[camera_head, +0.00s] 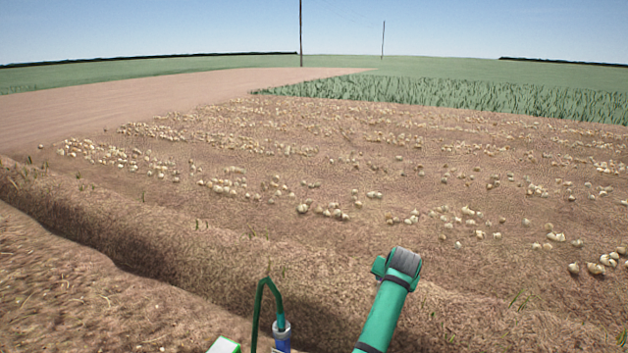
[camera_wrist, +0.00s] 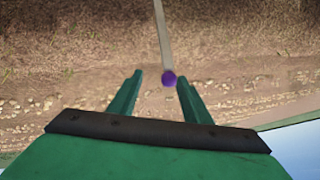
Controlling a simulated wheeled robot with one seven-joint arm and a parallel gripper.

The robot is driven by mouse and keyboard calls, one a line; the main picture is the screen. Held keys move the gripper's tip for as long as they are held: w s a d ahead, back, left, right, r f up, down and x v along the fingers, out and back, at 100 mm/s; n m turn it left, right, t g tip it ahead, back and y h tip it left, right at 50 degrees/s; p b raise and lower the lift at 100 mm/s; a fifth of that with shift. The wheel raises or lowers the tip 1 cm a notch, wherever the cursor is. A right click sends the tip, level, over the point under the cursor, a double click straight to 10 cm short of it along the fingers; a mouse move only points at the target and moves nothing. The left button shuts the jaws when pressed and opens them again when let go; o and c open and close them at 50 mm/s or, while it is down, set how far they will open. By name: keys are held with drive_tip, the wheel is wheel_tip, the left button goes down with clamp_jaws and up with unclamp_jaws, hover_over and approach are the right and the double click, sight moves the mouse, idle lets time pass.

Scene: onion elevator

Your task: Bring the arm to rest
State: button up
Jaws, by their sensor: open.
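My gripper (camera_wrist: 160,78) shows in the wrist view with its two green fingers apart, pointing up the picture. A thin grey rod with a purple round end (camera_wrist: 168,78) appears between the fingertips in the picture. I cannot tell how far it is from the fingers or whether it touches them. My green arm rises from the bottom of the head view, right of the middle, and ends in a grey ribbed joint. The gripper itself cannot be made out in the head view.
Brown soil with rows of pale onions (camera_head: 330,210) spreads ahead. A ditch (camera_head: 150,245) runs along the near left. A green crop strip (camera_head: 470,97) and two poles stand far back. A green hose and blue fitting (camera_head: 282,335) are at bottom centre, left of the arm.

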drive_tip(key=s+f+n+t+h, duration=0.1)
drive_tip(key=s+f, duration=0.6)
drive_tip(key=f, duration=0.2)
drive_tip(key=s+f+h, duration=0.2)
drive_tip(key=s+f, duration=0.4)
drive_tip(key=f, duration=0.4)
drive_tip(key=s+a+f+n+t, duration=0.1)
drive_tip(key=s+a+f+n, duration=0.2)
drive_tip(key=s, duration=0.5)
drive_tip(key=s+a+f+t, duration=0.1)
drive_tip(key=s+a+f, duration=0.35)
drive_tip(key=s, duration=0.45)
drive_tip(key=s+a+r+n+t+y, duration=0.1)
drive_tip(key=s+a+r+t, duration=0.15)
drive_tip(key=s+a, duration=0.55)
drive_tip(key=s+a+r+n+t+y, duration=0.1)
drive_tip(key=s+a+r+n, duration=0.3)
drive_tip(key=s, duration=0.9)
drive_tip(key=s+a+r+m+t+y, duration=0.1)
drive_tip(key=s+a+r+m+y, duration=0.1)
drive_tip(key=s+a+r, duration=0.7)
drive_tip(key=s+r, duration=0.5)
drive_tip(key=shift+a+r+y, duration=0.2)
drive_tip(key=shift+r+y, duration=0.05)
drive_tip(key=shift+y, duration=0.05)
drive_tip(key=shift+t, duration=0.25)
drive_tip(key=c, duration=0.3)
